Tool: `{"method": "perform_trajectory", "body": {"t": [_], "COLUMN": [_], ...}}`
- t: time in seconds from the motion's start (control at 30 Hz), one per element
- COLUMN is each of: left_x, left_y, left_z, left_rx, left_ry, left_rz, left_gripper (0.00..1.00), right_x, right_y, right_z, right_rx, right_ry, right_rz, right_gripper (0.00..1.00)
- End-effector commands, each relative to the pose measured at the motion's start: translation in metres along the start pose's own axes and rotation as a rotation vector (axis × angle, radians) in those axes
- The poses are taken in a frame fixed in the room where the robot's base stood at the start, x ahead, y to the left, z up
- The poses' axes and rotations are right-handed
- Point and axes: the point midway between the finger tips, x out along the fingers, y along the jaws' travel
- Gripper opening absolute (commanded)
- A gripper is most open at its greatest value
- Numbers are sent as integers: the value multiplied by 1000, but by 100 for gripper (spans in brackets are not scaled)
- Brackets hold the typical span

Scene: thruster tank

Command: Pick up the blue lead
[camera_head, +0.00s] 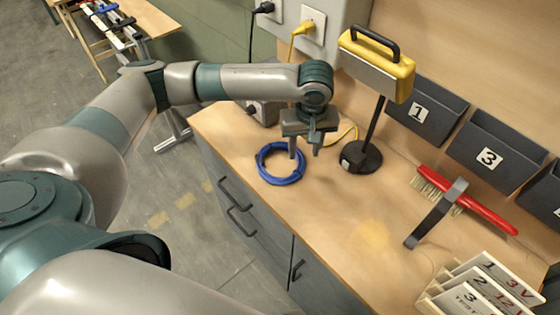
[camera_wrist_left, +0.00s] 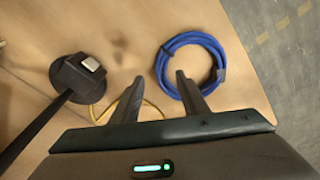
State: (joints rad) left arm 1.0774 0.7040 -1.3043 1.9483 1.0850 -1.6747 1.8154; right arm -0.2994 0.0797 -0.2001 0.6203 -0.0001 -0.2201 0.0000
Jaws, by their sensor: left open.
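The blue lead (camera_head: 266,176) lies coiled in a ring on the wooden worktop, near its left edge. It also shows in the left wrist view (camera_wrist_left: 163,72), at the upper right. My left gripper (camera_head: 304,154) points down above the worktop, just right of the coil, in the head view. In the left wrist view its fingers (camera_wrist_left: 158,98) are apart with nothing between them, and the right finger's tip overlaps the coil's near left part. I cannot tell from the views how high the fingers are above it. My right gripper is not in view.
A yellow lamp (camera_head: 378,68) on a black stand (camera_head: 360,158) is close right of the gripper. A yellow cable (camera_wrist_left: 149,104) runs nearby. A red-handled brush (camera_head: 480,209), a grey bracket (camera_head: 436,213) and numbered cards (camera_head: 478,290) are farther right. Black bins (camera_head: 428,108) line the wall.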

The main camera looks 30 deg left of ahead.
Motion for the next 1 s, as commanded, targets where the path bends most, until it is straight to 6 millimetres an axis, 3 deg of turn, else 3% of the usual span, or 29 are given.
{"method": "perform_trajectory", "body": {"t": [0.27, 0.7, 1.0], "left_x": [3, 48, 52], "left_y": [-1, -3, -2], "left_z": [-2, -11, -10], "left_rx": [-1, -2, -1], "left_ry": [0, -1, 0], "left_rz": [-1, -1, 0], "left_gripper": [41, 41, 41], "right_x": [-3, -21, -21], "right_y": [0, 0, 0], "right_z": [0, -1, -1], "right_rx": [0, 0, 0], "right_ry": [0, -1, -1], "right_rz": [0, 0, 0], "right_gripper": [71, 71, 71]}}
